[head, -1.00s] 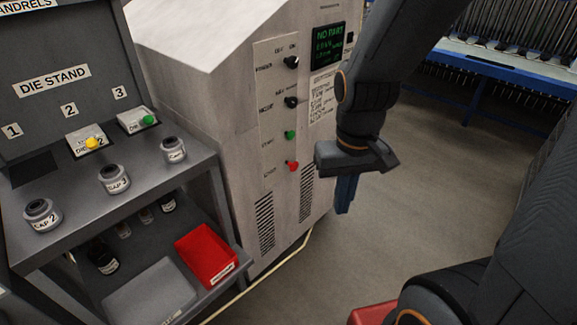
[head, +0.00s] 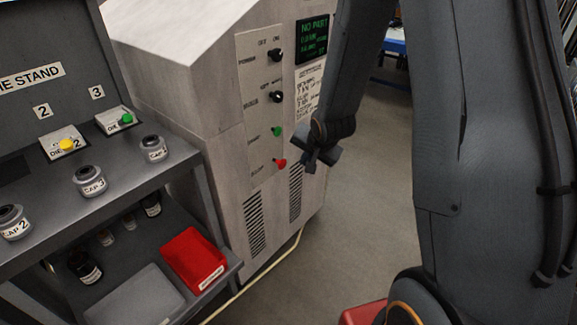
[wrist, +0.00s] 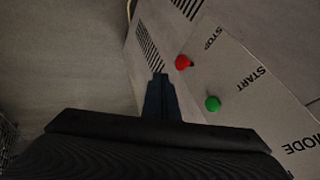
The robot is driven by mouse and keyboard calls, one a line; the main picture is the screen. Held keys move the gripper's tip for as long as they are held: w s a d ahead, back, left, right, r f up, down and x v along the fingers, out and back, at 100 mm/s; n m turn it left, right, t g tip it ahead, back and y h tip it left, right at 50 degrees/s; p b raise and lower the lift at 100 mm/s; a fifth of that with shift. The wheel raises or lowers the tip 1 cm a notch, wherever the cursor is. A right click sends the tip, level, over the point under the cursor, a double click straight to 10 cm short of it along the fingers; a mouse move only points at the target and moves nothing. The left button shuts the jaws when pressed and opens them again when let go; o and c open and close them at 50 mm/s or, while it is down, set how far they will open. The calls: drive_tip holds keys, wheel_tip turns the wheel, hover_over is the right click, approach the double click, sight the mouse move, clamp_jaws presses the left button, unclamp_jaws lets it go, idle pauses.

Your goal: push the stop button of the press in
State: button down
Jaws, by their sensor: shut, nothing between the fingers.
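The press (head: 190,60) is a pale grey cabinet with a control panel on its front. Its red stop button (head: 281,163) is the lowest control on the panel and sticks out from it. The stop button also shows in the wrist view (wrist: 183,62), beside the word STOP. The green start button (head: 277,131) is just above it in the head view. My gripper (head: 309,166) is shut and empty, just right of the stop button in the head view. In the wrist view its fingers (wrist: 158,78) point toward the press, left of the red button, with a visible gap between.
Two black knobs (head: 275,55) (head: 275,97) and a green-lit display (head: 312,36) are higher on the press. A grey die stand (head: 120,205) with caps and a red bin (head: 193,258) stands at left. Open floor (head: 365,190) lies to the right.

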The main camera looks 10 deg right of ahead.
sight(280, 163)
drive_tip(key=shift+w, duration=0.2)
drive_tip(key=shift+f, duration=0.1)
drive_tip(key=w+a+f, duration=0.3)
drive_tip(key=w+f, duration=0.5)
drive_tip(key=w, duration=0.1)
drive_tip(key=shift+f+p, duration=0.15)
drive_tip(key=shift+p, duration=0.2)
